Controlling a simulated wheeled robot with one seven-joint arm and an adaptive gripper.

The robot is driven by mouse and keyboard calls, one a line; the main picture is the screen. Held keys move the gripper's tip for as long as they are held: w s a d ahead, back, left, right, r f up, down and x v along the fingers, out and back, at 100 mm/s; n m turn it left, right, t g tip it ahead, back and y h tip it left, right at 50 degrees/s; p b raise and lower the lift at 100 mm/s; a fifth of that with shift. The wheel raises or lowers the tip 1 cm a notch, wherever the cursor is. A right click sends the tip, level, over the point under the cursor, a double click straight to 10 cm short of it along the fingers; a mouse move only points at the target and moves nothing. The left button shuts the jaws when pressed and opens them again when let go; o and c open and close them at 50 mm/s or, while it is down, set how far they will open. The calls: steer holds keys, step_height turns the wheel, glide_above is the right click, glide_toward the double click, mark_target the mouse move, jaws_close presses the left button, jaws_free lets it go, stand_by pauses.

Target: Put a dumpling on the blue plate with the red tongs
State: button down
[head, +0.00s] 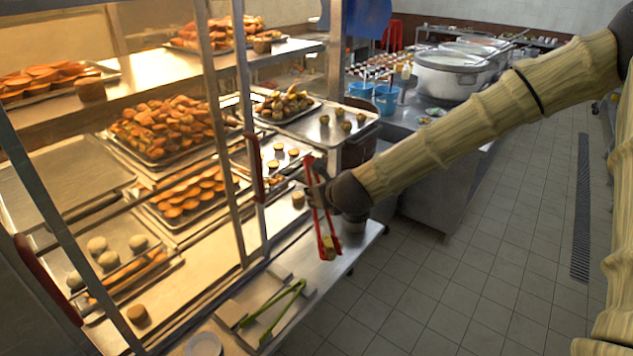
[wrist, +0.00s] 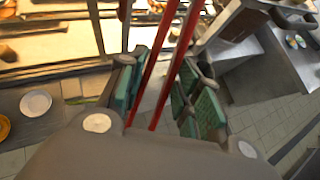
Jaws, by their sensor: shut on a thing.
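My gripper (head: 322,195) is shut on the red tongs (head: 328,232), which hang steeply down in front of the glass case. The tongs' two red arms also run between my green-padded fingers in the wrist view (wrist: 165,70). A small yellowish piece (head: 333,242) shows between the tong tips; I cannot tell surely whether it is a dumpling or is gripped. Pale round buns (head: 109,260) lie on a tray in the case at the lower left. Small bluish plates (head: 426,118) with small items seem to stand on the back counter; their colour is hard to tell.
Green tongs (head: 272,315) lie on the front ledge near a pale plate (head: 203,345). Upright case posts (head: 243,110) stand close left of my gripper. Pastry trays (head: 160,128) fill the shelves. Blue buckets (head: 386,100) and a large stockpot (head: 448,78) stand behind. The tiled floor at right is clear.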

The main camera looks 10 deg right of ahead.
mark_target(321, 241)
steer(key=s+f+m+h+b, duration=0.1)
steer(key=f, duration=0.1)
steer(key=s+f+h+b, duration=0.1)
steer(key=f, duration=0.1)
steer(key=s+f+m, duration=0.1)
steer(key=f, duration=0.1)
steer(key=shift+s+a+m+h+b, duration=0.25)
steer(key=shift+a+m+h+b, duration=0.05)
steer(key=shift+a+h+b, duration=0.1)
steer(key=shift+s+f+m+h+b, duration=0.55)
steer(key=shift+s+f+b, duration=0.2)
steer(key=shift+s+f, duration=0.15)
steer(key=shift+s+f+m+h+b, duration=0.4)
steer(key=shift+s+m, duration=0.15)
steer(key=shift+s, duration=0.1)
steer(key=shift+g, duration=0.3)
